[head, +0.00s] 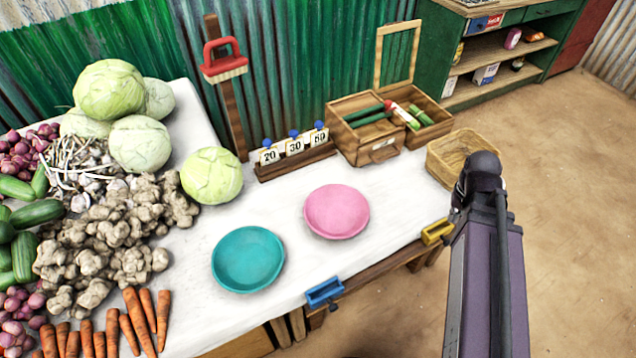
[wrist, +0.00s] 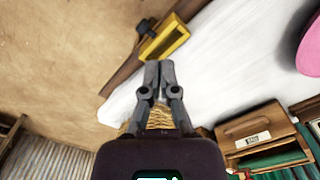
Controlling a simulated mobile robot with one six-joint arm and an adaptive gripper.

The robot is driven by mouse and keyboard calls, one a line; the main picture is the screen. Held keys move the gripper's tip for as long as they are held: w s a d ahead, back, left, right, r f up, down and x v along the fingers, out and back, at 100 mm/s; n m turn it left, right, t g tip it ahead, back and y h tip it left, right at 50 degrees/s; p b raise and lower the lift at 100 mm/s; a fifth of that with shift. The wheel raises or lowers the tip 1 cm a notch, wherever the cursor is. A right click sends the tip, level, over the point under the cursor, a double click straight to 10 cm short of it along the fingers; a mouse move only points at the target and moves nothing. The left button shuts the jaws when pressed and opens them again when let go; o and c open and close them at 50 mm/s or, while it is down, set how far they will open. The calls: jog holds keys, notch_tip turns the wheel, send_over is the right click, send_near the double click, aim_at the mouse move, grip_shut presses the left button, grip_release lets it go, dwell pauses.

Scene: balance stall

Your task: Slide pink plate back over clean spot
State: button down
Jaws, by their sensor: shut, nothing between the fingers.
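The pink plate (head: 337,211) lies on the white tabletop (head: 395,190), to the right of and a little behind the teal plate (head: 248,259). The two plates are apart. In the wrist view, part of the pink plate (wrist: 311,48) shows at the right edge. I cannot make out a separate clean spot on the cloth. My gripper (wrist: 159,66) shows in the wrist view with its fingertips together and nothing between them. It is near the table's right end, well away from the pink plate. In the head view I cannot make out its fingers.
A yellow clip (head: 437,232) and a blue clip (head: 325,292) sit on the table's front edge. A wicker basket (head: 455,150), a wooden box (head: 368,128) and number cards (head: 294,147) stand along the back. Vegetables fill the left side. Bare cloth surrounds the pink plate.

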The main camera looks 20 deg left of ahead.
jog(key=w+a+n, duration=0.3)
jog(key=w+a, duration=0.3)
jog(key=a, duration=0.4)
jog(key=n, duration=0.6)
send_over(313, 183)
jog(key=shift+r+p, duration=0.45)
jog(key=shift+f, duration=0.15)
notch_tip(313, 183, down, 10)
jog(key=b, duration=1)
jog(key=shift+s+d, duration=1.25)
jog(key=shift+d, duration=0.25)
